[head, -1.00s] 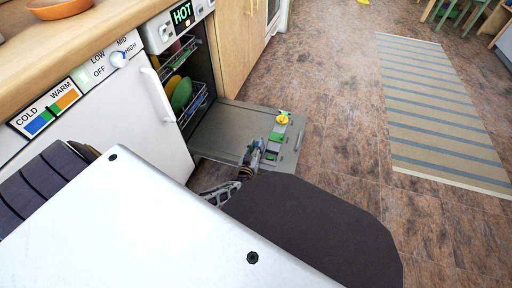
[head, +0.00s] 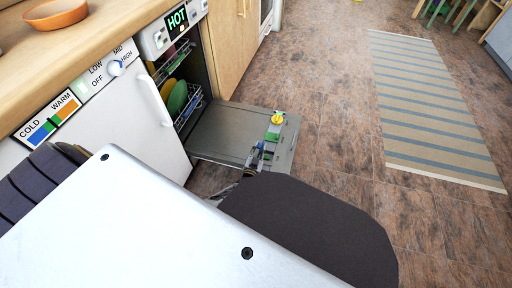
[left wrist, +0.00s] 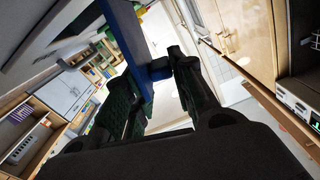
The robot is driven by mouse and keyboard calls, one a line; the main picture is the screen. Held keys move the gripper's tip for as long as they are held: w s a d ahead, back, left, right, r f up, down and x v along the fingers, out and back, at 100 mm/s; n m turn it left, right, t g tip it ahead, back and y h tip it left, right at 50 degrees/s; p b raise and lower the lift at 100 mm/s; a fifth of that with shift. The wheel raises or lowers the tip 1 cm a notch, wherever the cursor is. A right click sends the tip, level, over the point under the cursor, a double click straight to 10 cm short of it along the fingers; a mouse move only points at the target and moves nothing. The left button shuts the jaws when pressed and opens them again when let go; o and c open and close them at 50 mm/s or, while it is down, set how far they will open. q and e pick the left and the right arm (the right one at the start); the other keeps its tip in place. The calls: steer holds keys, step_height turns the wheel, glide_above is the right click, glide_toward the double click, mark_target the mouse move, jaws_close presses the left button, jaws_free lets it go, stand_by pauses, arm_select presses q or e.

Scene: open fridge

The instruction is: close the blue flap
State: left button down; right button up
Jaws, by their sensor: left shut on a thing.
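The blue flap (left wrist: 126,42) shows in the left wrist view as a long blue bar with a short stub. It stands out at an angle, and the stub lies between my left fingers. My left gripper (left wrist: 150,88) is shut on it. In the head view my left gripper (head: 257,156) is small, low over the strip of green and grey parts on the lowered dishwasher door (head: 228,128). The flap is too small and covered there to make out clearly. My right gripper is not in view.
A yellow knob (head: 278,118) sits at the far end of the strip on the door. The dishwasher rack with plates (head: 178,97) is behind the door. A striped rug (head: 430,110) lies on open floor at right.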

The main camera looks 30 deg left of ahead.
arm_select(q)
steer(key=shift+w+d+f+m, duration=0.15)
steer(key=shift+d+m, duration=0.3)
steer(key=shift+m, duration=0.45)
steer(key=c, duration=1.3)
jaws_free()
steer(key=shift+d, duration=0.1)
steer(key=v, duration=1.2)
